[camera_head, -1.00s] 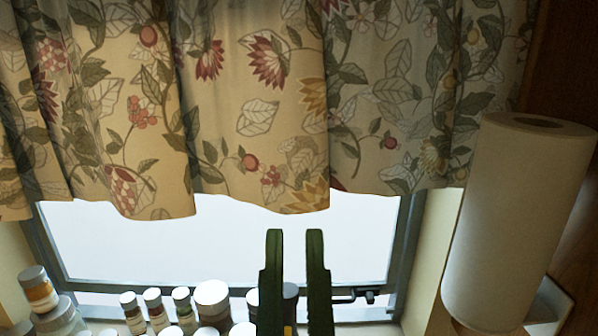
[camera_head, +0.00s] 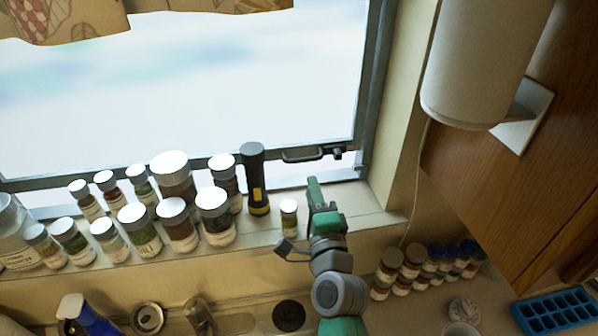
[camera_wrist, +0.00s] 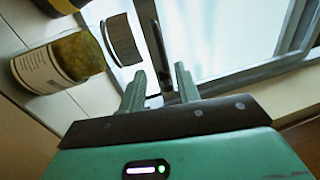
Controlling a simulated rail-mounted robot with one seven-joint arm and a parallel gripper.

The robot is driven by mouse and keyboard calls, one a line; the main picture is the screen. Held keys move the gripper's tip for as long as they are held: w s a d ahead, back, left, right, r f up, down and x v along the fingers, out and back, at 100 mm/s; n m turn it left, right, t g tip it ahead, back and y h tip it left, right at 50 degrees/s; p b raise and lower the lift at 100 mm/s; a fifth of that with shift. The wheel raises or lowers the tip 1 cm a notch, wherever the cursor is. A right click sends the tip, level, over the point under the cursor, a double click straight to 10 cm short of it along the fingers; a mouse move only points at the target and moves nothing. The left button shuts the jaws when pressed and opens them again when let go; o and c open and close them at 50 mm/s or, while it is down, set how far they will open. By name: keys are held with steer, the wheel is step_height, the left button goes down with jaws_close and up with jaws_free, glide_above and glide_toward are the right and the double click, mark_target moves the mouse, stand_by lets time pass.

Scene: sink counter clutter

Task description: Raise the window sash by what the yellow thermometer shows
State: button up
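The window sash has a grey bottom rail (camera_head: 110,172) with a dark handle (camera_head: 305,155) near its right end; a bright strip shows beneath the rail. My gripper (camera_head: 314,190) reaches over the sill just below and in front of this handle. In the wrist view its two fingers (camera_wrist: 160,85) are apart, with a dark bar visible beyond and between them; whether they touch it I cannot tell. A small white-lidded jar (camera_head: 289,216) stands left of my gripper; a jar with a pale label (camera_wrist: 60,65) shows close by in the wrist view. No yellow thermometer is visible.
A black and yellow flashlight (camera_head: 257,180) stands on the sill, left of the handle. Several white-lidded jars (camera_head: 178,228) crowd the sill further left. Several small jars (camera_head: 412,262) and a blue ice tray (camera_head: 556,311) lie lower right.

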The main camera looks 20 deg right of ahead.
steer(key=x, duration=0.7)
steer(key=shift+w+r, duration=0.1)
steer(key=shift+r, duration=0.05)
jaws_close()
